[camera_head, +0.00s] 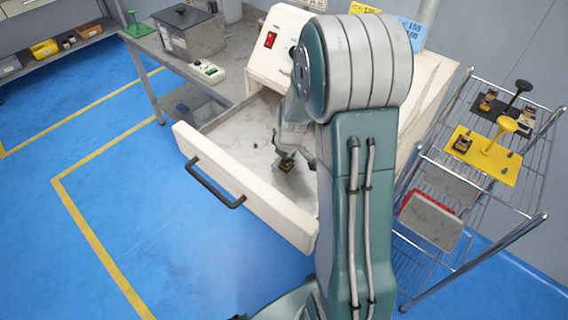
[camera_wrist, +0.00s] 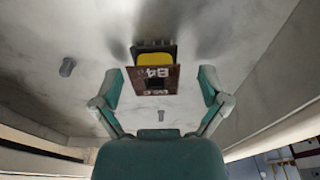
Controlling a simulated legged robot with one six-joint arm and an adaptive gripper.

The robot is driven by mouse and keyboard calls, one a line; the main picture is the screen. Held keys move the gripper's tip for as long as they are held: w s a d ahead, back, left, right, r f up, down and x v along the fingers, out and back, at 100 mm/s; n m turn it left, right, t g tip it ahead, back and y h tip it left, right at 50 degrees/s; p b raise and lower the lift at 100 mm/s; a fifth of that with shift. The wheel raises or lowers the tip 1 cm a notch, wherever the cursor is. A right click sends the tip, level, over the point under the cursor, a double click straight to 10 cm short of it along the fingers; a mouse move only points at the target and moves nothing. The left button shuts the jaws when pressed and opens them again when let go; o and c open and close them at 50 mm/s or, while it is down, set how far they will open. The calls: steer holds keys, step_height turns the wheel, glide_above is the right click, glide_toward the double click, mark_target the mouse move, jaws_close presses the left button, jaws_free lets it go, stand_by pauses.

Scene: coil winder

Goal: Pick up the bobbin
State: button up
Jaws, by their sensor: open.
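The bobbin (camera_wrist: 154,72) lies on the floor of an open drawer. In the wrist view it shows a brown face with white lettering, a dark square opening and a yellow and black part behind. My gripper (camera_wrist: 159,90) is open, with one finger on each side of the bobbin and a gap on both sides. In the head view the bobbin (camera_head: 286,165) is a small dark and yellow piece at the end of my arm, which partly hides the area.
The drawer (camera_head: 245,185) has high pale walls and a black front handle (camera_head: 215,188). A small grey peg (camera_wrist: 67,67) lies left of the bobbin, and another (camera_wrist: 161,115) lies nearer. A wire rack (camera_head: 470,235) with more bobbins stands right. A grey bench stands left.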

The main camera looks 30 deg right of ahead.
steer(key=shift+d, duration=0.25)
steer(key=shift+d+f, duration=0.1)
steer(key=shift+c, duration=1.3)
steer(key=c, duration=0.9)
steer(key=shift+a, duration=0.2)
